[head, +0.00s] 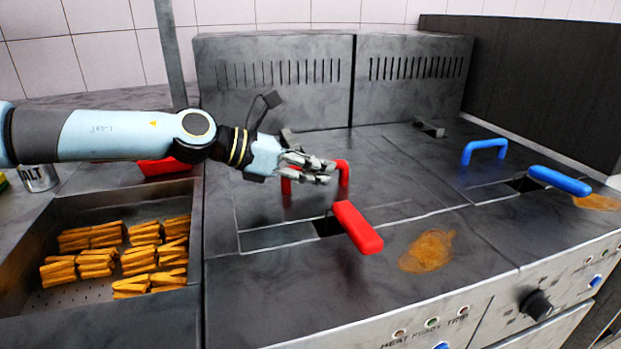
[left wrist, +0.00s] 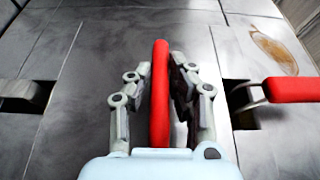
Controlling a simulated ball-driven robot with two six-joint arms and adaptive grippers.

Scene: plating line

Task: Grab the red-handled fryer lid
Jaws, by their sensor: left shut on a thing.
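The fryer lid (head: 265,205) is a dark metal plate lying flat on the left fryer, with a red arched handle (head: 343,172). My left gripper (head: 322,172) is shut on this red handle, its fingers hiding the handle's middle. In the left wrist view the red handle (left wrist: 160,95) stands between the two fingers of the gripper (left wrist: 160,100). My right gripper is in neither view.
A red basket handle (head: 357,228) sticks out in front of the lid. A blue lid handle (head: 484,150) and blue basket handle (head: 559,180) are on the right fryer. A metal tray (head: 190,190) of fries is at left. An orange stain (head: 427,251) marks the front.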

